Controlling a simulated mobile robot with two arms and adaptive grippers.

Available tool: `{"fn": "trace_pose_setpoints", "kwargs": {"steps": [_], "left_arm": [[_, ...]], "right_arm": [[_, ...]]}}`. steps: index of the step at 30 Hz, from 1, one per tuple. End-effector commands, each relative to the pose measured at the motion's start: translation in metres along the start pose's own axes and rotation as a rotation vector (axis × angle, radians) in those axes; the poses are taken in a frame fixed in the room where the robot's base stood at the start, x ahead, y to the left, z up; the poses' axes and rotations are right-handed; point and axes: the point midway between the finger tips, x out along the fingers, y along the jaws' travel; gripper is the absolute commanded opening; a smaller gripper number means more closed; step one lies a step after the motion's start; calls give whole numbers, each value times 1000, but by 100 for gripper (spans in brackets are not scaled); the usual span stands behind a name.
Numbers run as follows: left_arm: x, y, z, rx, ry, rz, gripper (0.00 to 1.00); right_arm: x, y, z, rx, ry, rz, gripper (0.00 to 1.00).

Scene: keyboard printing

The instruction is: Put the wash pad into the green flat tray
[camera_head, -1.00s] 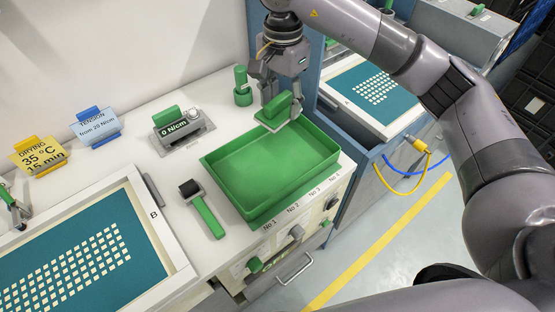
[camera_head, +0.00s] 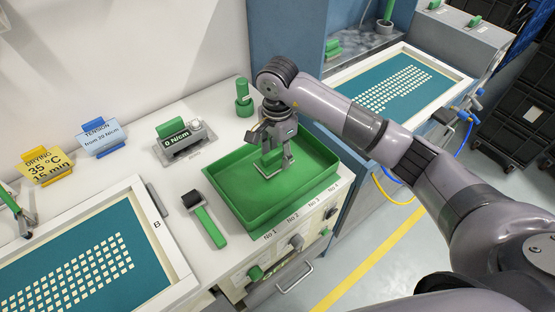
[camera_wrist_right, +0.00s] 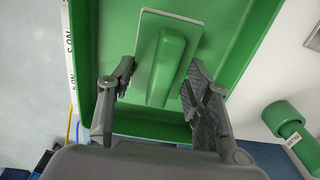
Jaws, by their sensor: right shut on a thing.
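The wash pad (camera_head: 267,172) has a green block handle on a thin, pale flat plate. It is inside the green flat tray (camera_head: 316,192), over the tray's floor; whether it touches the floor I cannot tell. My right gripper (camera_head: 273,161) reaches down into the tray and is shut on the wash pad. In the right wrist view, the fingers (camera_wrist_right: 161,68) stand on either side of the pad (camera_wrist_right: 168,62), with the tray floor (camera_wrist_right: 232,50) around it. My left gripper is not in view.
A green-handled roller (camera_head: 207,222) lies left of the tray. A tension meter (camera_head: 182,145) and a green cylinder (camera_head: 243,98) stand behind. A screen frame (camera_head: 160,235) fills the front left. Knobs line the bench front.

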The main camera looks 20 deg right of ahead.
Motion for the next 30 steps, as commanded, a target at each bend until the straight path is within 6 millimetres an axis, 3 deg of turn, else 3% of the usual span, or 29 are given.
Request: {"fn": "trace_pose_setpoints", "kwargs": {"steps": [11, 22, 23, 30], "left_arm": [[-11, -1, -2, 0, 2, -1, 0], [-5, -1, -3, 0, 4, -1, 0], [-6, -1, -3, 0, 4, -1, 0], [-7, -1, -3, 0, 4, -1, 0]], "right_arm": [[42, 1, 1, -1, -1, 2, 0], [49, 0, 0, -2, 0, -1, 0], [48, 0, 0, -2, 0, -1, 47], [47, 0, 0, -1, 0, 0, 63]]}}
